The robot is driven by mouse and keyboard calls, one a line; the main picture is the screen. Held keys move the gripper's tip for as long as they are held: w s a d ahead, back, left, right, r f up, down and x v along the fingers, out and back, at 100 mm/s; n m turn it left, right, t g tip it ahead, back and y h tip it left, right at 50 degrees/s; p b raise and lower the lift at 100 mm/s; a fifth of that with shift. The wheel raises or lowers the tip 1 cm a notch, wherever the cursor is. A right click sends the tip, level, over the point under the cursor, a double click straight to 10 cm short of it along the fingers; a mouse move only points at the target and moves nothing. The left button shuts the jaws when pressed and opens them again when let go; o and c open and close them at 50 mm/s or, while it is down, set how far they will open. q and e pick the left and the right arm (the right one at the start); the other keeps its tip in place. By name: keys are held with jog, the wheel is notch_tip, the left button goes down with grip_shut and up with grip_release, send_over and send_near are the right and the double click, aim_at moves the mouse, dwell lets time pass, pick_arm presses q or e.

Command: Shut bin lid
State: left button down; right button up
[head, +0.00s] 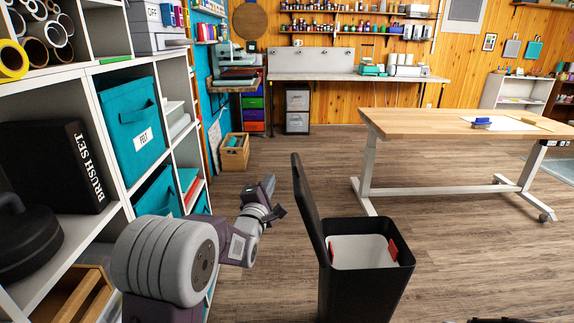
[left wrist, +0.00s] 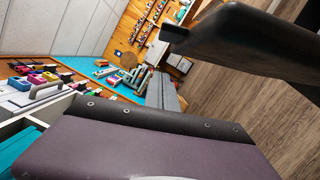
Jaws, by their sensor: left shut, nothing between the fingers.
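The black bin (head: 365,290) stands on the floor in the lower middle of the head view, with a pale liner and red pieces inside its mouth. Its black lid (head: 308,210) stands up steeply, hinged on the bin's left side, so the bin is open. My left gripper (head: 269,186) is shut and empty, left of the lid with a gap between them in the head view. In the left wrist view a large dark edge, seemingly the lid (left wrist: 255,42), crosses the upper right. My right gripper is not clearly seen.
A shelf unit (head: 91,100) with a teal felt bin (head: 133,125) stands close on the left. A wooden table (head: 450,123) on pale legs is behind and right of the bin. A wooden crate (head: 235,160) sits on the floor behind. Wood floor is clear around the bin.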

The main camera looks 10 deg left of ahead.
pick_arm(q)
jog(key=w+d+r+b, duration=0.1)
jog(key=w+d, duration=0.2)
jog(key=w, duration=0.3)
jog(key=shift+w+d+r, duration=0.2)
jog(key=shift+r, duration=0.1)
